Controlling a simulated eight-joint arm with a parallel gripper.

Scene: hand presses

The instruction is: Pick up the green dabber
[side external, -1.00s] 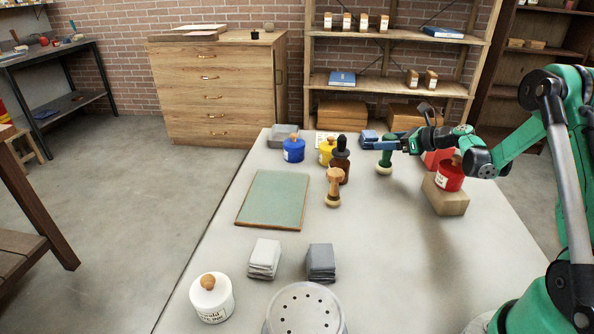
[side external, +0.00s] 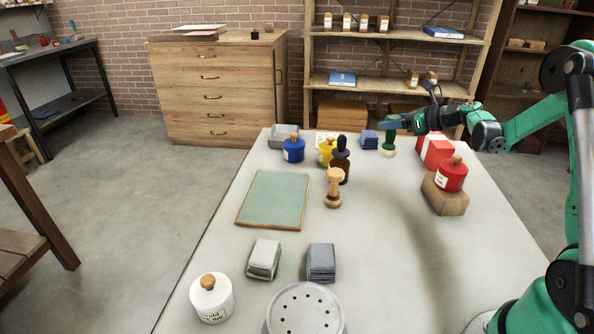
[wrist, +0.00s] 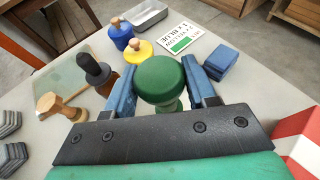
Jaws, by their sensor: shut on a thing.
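In the wrist view the dabber's round green top (wrist: 160,80) sits between the two blue fingers of my gripper (wrist: 166,88). The dabber looks raised a little from the table, though its base is small in the picture.
Left of the dabber stand a dark dropper bottle (side external: 340,162), a wooden dabber (side external: 333,187), a yellow jar (side external: 326,156) and a blue jar (side external: 293,151). Folded blue cloths (side external: 369,139) lie close by. A red jar (side external: 451,176) stands on a wooden block (side external: 444,199) at right.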

